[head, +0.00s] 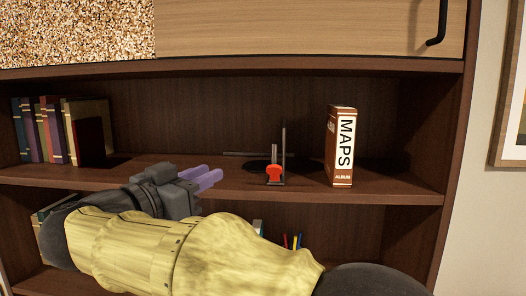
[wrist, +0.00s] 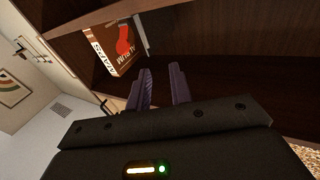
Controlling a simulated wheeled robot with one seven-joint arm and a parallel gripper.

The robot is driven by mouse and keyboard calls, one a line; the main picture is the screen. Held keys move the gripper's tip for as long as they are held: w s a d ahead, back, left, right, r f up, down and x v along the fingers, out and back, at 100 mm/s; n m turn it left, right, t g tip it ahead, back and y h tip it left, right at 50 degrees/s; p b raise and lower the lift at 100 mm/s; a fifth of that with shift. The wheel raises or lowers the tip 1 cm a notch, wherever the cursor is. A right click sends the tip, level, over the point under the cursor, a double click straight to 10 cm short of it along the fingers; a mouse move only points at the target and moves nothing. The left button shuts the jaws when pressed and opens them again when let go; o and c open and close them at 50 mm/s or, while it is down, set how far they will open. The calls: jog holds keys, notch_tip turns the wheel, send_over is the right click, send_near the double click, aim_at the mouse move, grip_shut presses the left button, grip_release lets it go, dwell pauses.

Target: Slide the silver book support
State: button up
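A thin grey upright support (head: 284,143), seen nearly edge-on, stands on the middle shelf left of the MAPS album. I take it for the silver book support. A small red shape (head: 273,175) is at its front foot; whether it is part of the support I cannot tell. In the wrist view the red shape (wrist: 125,42) overlaps the album, with a grey upright edge (wrist: 142,32) beside it. My gripper (head: 209,178) is in front of the shelf, left of the support and apart from it. Its purple fingers (wrist: 162,86) are open, with nothing between them.
The brown MAPS album (head: 341,147) stands upright at the right. Several books (head: 62,130) lean at the shelf's left end. The shelf (head: 120,178) is bare between books and support. A cabinet panel (head: 300,28) is above; a lower shelf is partly hidden by my arm.

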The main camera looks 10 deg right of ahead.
jog(key=shift+s+r+m+g+h, duration=0.1)
jog(key=shift+s+m+g+h, duration=0.2)
jog(key=shift+s+g, duration=0.8)
jog(key=shift+w, duration=0.1)
jog(key=p+x, duration=0.5)
jog(key=x, duration=1.1)
jog(key=shift+w+r, duration=0.1)
jog(key=shift+w, duration=0.05)
jog(key=shift+w+d, duration=0.4)
jog(key=shift+d, duration=0.1)
grip_shut()
